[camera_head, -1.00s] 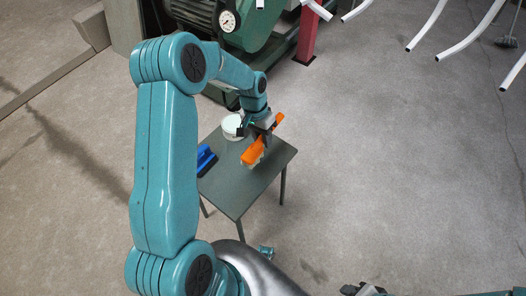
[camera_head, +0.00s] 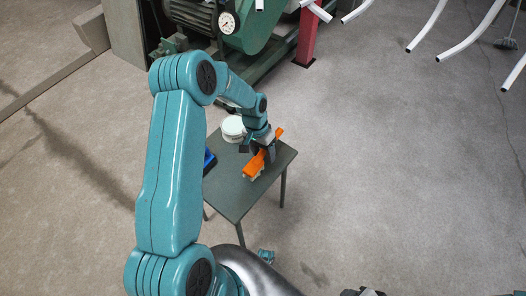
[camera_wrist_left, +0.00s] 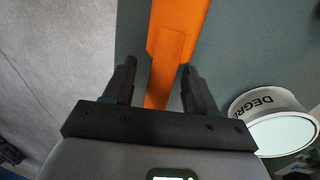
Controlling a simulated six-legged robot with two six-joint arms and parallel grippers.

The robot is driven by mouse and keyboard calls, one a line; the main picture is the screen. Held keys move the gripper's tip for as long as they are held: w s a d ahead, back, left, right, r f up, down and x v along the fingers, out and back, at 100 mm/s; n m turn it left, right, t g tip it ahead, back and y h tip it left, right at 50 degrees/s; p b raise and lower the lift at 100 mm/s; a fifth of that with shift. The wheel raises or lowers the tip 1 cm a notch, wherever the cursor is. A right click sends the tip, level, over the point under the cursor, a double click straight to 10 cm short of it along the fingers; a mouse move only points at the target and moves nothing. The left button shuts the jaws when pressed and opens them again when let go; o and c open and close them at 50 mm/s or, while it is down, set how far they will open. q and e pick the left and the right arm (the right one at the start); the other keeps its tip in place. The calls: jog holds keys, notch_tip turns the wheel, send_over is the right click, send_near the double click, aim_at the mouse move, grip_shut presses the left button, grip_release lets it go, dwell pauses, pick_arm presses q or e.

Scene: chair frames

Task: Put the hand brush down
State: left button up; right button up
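The hand brush (camera_head: 255,166) has an orange body and handle and a pale bristle side. It rests on the dark small table (camera_head: 232,198), near its middle. My left gripper (camera_head: 262,151) is right over the brush handle. In the left wrist view the orange handle (camera_wrist_left: 172,50) passes between my left gripper's two fingers (camera_wrist_left: 157,85). The fingers stand apart, with a visible gap on the left side of the handle. My right gripper (camera_head: 364,291) shows only as a dark piece at the bottom edge, mostly cut off.
A white tub (camera_head: 233,128) stands at the table's back; its lettering shows in the left wrist view (camera_wrist_left: 262,104). A blue object (camera_head: 209,160) lies at the left edge, partly behind my arm. Green machinery (camera_head: 255,25) stands behind. The table's front is clear.

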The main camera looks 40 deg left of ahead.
pick_arm(q)
jog(key=shift+r, duration=0.15)
jog(key=shift+r, duration=0.25)
notch_tip(320, 180, up, 11)
jog(key=a+p, duration=0.2)
jog(key=s+d+f+h, duration=0.1)
jog(key=s+d+f, duration=0.2)
jog(key=d+f, duration=0.35)
jog(key=s+d+f, duration=0.2)
jog(key=d+f, duration=0.2)
jog(key=d, duration=0.5)
jog(key=s+d+f, duration=0.4)
jog(key=s+d, duration=0.6)
jog(key=s, duration=0.2)
jog(key=shift+s+f+n+h, duration=0.2)
jog(key=shift+s+n+h, duration=0.2)
